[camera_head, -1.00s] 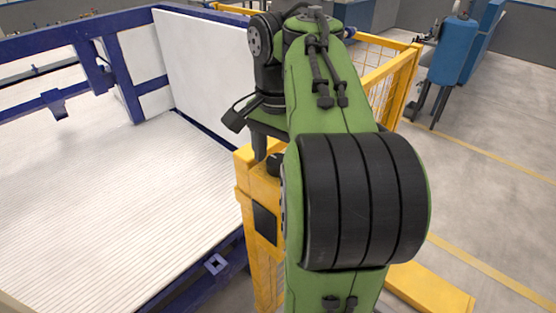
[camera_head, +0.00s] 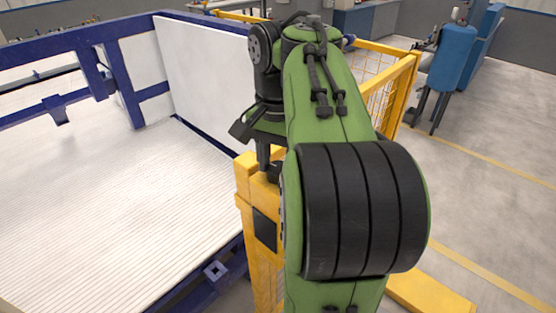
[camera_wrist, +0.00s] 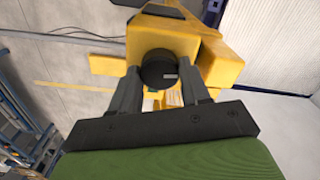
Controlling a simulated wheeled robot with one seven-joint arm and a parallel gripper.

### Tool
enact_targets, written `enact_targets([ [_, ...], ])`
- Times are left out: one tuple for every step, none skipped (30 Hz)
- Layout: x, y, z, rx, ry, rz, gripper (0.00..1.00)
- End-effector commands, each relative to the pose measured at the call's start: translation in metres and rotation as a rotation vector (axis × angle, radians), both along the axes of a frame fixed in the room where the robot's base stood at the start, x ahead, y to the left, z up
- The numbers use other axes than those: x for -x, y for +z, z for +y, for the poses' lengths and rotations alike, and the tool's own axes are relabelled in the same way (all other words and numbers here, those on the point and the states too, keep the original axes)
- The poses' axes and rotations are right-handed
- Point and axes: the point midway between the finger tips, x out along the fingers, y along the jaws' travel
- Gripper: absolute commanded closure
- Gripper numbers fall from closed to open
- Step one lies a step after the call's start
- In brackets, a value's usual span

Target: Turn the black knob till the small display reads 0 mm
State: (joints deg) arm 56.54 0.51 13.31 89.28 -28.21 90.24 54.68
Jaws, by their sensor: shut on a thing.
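The black knob (camera_wrist: 158,68) is a short dark cylinder on top of the yellow post (camera_wrist: 150,35). In the wrist view my gripper (camera_wrist: 163,78) has one finger on each side of the knob and is shut on it. In the head view my gripper (camera_head: 264,157) points down at the post top, and the knob (camera_head: 272,172) is mostly hidden by my gripper and arm. A dark rectangular panel (camera_head: 264,229) on the post's front face looks like the small display. No reading on it can be made out.
A blue-framed bed with a white ribbed floor (camera_head: 110,210) lies to the left of the post. A white panel (camera_head: 200,75) stands behind it. A yellow mesh fence (camera_head: 385,85) stands behind my arm. Grey floor is open at the right.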

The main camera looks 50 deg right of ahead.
Motion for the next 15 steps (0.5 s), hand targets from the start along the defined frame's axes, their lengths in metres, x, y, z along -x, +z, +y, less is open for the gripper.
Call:
enact_targets([
  [-0.0002, 0.0, 0.0004, 0.0, 0.034, 0.0, 0.84],
  [-0.0003, 0.0, 0.0005, 0.0, 0.056, 0.0, 0.84],
  [-0.0002, 0.0, 0.0004, 0.0, 0.083, 0.0, 0.84],
  [-0.0003, -0.0001, 0.0004, 0.0, 0.104, 0.0, 0.84],
  [-0.0004, -0.0001, 0.0006, 0.0, 0.126, 0.0, 0.84],
  [-0.0002, -0.0001, 0.0004, 0.0, 0.152, 0.0, 0.84],
  [-0.0002, -0.0001, 0.0003, 0.0, 0.171, 0.0, 0.84],
  [-0.0003, -0.0001, 0.0005, 0.0, 0.19, 0.0, 0.84],
  [-0.0003, -0.0001, 0.0004, 0.0, 0.214, 0.0, 0.84],
  [-0.0002, -0.0001, 0.0003, 0.0, 0.23, 0.0, 0.84],
  [-0.0002, -0.0001, 0.0003, 0.0, 0.245, 0.0, 0.84],
  [-0.0004, -0.0001, 0.0005, 0.0, 0.266, 0.0, 0.84],
  [-0.0004, -0.0001, 0.0005, 0.0, 0.278, 0.0, 0.84],
  [-0.0003, -0.0001, 0.0003, 0.0, 0.291, 0.0, 0.84],
  [-0.0002, -0.0001, 0.0002, 0.0, 0.304, 0.0, 0.84],
])
